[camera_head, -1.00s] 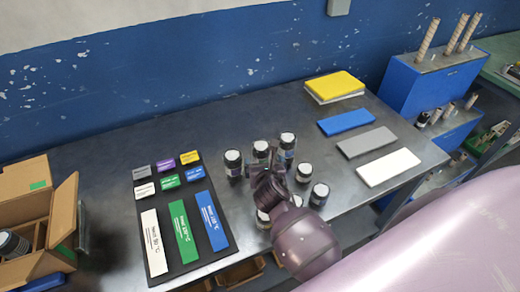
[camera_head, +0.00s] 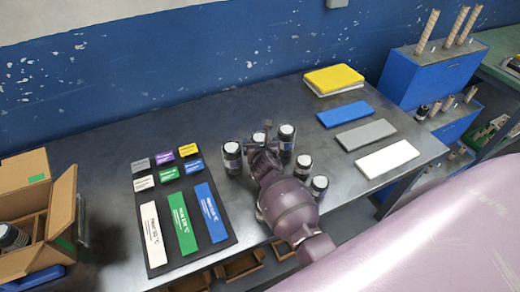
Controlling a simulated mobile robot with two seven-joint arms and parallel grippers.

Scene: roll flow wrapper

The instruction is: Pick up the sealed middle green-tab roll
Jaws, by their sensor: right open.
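Several dark rolls with white tops stand in a cluster on the grey table. The back row has a left roll (camera_head: 232,158), a middle roll (camera_head: 258,138) and a right roll (camera_head: 286,138). Two more, a roll (camera_head: 303,166) and a front roll (camera_head: 319,187), stand to the right. My right gripper (camera_head: 261,147) is open at the middle back roll and partly hides it; I cannot tell whether it touches. My right forearm hides some of the front rolls. No green tab on a roll can be made out. My left gripper is not in view.
A black mat (camera_head: 222,236) with coloured blocks and long white, green and blue bars lies left. An open cardboard box (camera_head: 62,215) stands far left. Blue (camera_head: 345,114), grey (camera_head: 366,134) and white (camera_head: 388,158) slabs lie right, with a yellow-topped stack (camera_head: 334,79) behind.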

